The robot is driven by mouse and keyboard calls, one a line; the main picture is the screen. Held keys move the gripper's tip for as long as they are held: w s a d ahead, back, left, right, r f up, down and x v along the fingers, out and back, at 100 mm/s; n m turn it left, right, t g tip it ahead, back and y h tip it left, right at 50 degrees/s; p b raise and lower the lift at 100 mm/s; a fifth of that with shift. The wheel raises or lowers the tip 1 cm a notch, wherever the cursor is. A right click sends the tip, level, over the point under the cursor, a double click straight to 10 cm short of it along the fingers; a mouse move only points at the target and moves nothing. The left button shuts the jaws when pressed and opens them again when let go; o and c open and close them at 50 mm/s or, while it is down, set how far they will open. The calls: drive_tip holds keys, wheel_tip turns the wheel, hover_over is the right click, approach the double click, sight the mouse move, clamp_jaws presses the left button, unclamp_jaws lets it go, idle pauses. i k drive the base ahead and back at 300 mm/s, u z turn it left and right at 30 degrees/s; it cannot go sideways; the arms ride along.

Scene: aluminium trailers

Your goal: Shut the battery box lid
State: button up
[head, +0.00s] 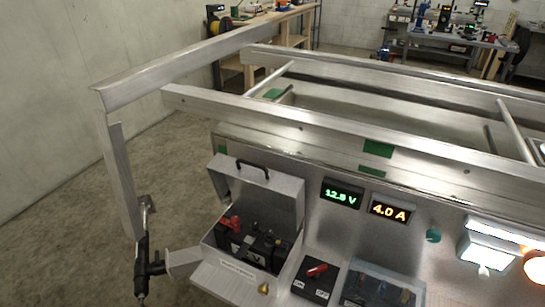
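The grey battery box (228,284) stands at the lower middle of the head view, against the metal panel. Its lid (260,194) is open and stands up at the back, with a black handle (252,168) on its top. Inside the box is a dark battery (254,246) with a red part at its left. A pale label is on the box front, and a brass-coloured knob (264,289) is at its front right. I cannot make out my gripper in this view.
A red-handled switch (317,270) and a clear-covered box (380,287) stand right of the battery box. Lit displays (342,195) are above them. A black tool-like object (143,265) is at the left. Aluminium rails (300,123) cross above; floor is open at left.

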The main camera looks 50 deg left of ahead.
sight(280, 190)
drive_tip(key=u, duration=2)
drive_tip(key=k, duration=0.55)
drive_tip(key=z, duration=0.55)
drive_tip(key=k, duration=0.7)
drive_tip(key=u, duration=0.45)
drive_tip(key=i, duration=0.55)
drive_tip(key=u, duration=0.6)
drive_tip(key=i, duration=0.65)
drive_tip(key=z, duration=0.15)
